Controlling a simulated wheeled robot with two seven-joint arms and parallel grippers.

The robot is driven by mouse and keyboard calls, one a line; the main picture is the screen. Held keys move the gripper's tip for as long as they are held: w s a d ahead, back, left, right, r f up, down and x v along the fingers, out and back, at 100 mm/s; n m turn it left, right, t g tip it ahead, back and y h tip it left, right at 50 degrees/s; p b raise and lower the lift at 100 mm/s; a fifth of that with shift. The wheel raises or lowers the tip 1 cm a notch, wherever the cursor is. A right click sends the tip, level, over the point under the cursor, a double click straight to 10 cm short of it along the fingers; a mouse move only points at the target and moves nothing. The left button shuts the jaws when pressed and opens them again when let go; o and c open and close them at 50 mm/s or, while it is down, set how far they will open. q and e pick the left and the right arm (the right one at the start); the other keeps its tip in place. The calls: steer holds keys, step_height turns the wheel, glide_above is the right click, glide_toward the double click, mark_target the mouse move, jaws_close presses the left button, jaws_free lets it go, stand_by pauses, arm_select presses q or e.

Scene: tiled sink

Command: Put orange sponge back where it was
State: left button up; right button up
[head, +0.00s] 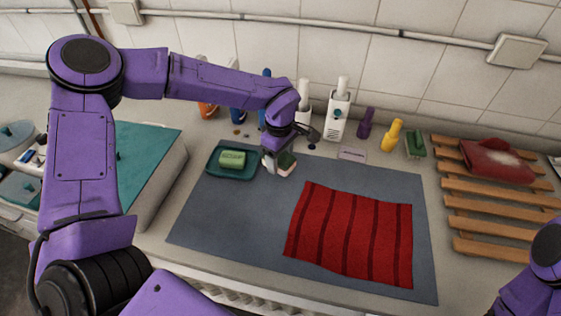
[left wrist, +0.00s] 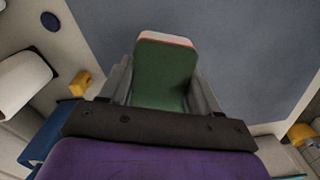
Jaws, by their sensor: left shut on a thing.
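My left gripper (head: 277,164) is shut on a sponge (head: 287,164) above the back part of the grey mat, just right of the green dish. The held sponge has a dark green face and a pale pinkish-orange edge. In the left wrist view the sponge (left wrist: 165,75) sits between the two fingers of the gripper (left wrist: 160,90), its green face towards the camera. I cannot tell whether it touches the mat. A light green sponge (head: 232,158) lies in the dark green dish (head: 214,171). My right gripper is out of the head view; only part of that arm shows.
A red striped cloth (head: 348,235) lies on the grey mat (head: 225,215). Bottles, including a white one (head: 338,115) and a yellow one (head: 391,136), stand along the back. A wooden rack (head: 480,217) with a red cloth (head: 497,160) is at right. The mat's left front is clear.

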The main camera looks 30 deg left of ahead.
mark_target(280, 165)
arm_select(q)
steer(key=f, duration=0.4)
steer(key=shift+w, duration=0.35)
steer(key=o, duration=0.9)
steer(key=shift+f, duration=0.1)
steer(key=shift+o, duration=0.2)
step_height(280, 165, up, 12)
steer(key=shift+r+b, duration=0.25)
steer(key=shift+b, duration=0.35)
